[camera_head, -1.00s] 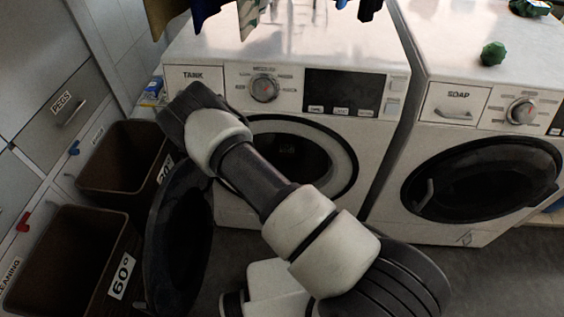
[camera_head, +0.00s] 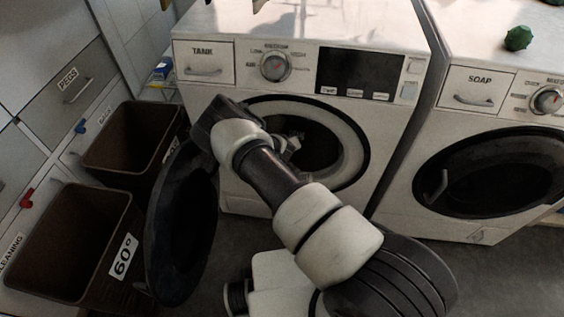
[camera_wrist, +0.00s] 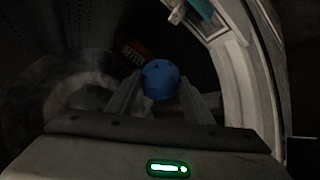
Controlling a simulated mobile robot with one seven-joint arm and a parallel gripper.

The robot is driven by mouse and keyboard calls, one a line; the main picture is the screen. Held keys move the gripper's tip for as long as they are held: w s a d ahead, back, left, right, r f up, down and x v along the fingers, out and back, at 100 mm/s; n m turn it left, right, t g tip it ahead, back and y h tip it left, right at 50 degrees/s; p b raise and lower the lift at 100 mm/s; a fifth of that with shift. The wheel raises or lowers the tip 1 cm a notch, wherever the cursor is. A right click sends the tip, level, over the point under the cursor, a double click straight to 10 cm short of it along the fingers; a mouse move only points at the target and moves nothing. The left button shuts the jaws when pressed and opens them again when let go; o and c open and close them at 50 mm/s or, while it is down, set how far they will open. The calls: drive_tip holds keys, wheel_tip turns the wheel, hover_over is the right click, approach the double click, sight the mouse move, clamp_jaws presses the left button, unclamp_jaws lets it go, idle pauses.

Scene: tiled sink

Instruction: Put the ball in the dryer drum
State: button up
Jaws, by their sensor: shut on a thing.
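A blue ball (camera_wrist: 160,80) sits between the fingers of my gripper (camera_wrist: 158,92) in the wrist view, and the gripper is shut on it. In the head view my gripper (camera_head: 291,144) is at the mouth of the left machine marked TANK, the dryer (camera_head: 236,98); the ball cannot be made out there. The dryer's round door (camera_head: 181,240) hangs open to the left. Its dark drum (camera_head: 318,150) shows behind my gripper. The wrist view shows the dim drum interior (camera_wrist: 95,40) around the ball, with the pale opening rim (camera_wrist: 232,70) at right.
Inside the drum, a dark item with red lettering (camera_wrist: 133,52) lies behind the ball. A second machine marked SOAP (camera_head: 490,150), door shut, stands at right with a green ball-like object (camera_head: 518,38) on top. Brown bins (camera_head: 62,235) stand at left.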

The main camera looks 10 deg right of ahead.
drive_tip(key=w+f+b, duration=0.1)
drive_tip(key=f, duration=0.2)
drive_tip(key=w+f+b, duration=0.1)
drive_tip(key=f, duration=0.3)
drive_tip(key=w+f+b, duration=0.1)
drive_tip(key=f, duration=0.3)
drive_tip(key=shift+w+d+b, duration=0.1)
drive_tip(key=shift+d+b, duration=0.2)
drive_tip(key=shift+b, duration=0.05)
drive_tip(key=shift+w+d+r+g, duration=0.1)
drive_tip(key=shift+w+r+g, duration=0.15)
drive_tip(key=shift+r+g, duration=0.2)
drive_tip(key=shift+s+f+g, duration=0.15)
drive_tip(key=shift+f+g, duration=0.2)
drive_tip(key=shift+w+g+b, duration=0.2)
drive_tip(key=shift+g+b, duration=0.3)
drive_tip(key=shift+b, duration=0.3)
drive_tip(key=shift+w+d+r+g+y+b, duration=0.1)
drive_tip(key=shift+w+r+g+y+b, duration=0.15)
drive_tip(key=shift+r+g+y+b, duration=0.1)
drive_tip(key=shift+s+f+b, duration=0.15)
drive_tip(key=shift+f+b, duration=0.2)
drive_tip(key=shift+f, duration=1.1)
drive_tip(key=shift+f, duration=0.15)
drive_tip(key=o, duration=0.8)
drive_tip(key=shift+c, duration=0.2)
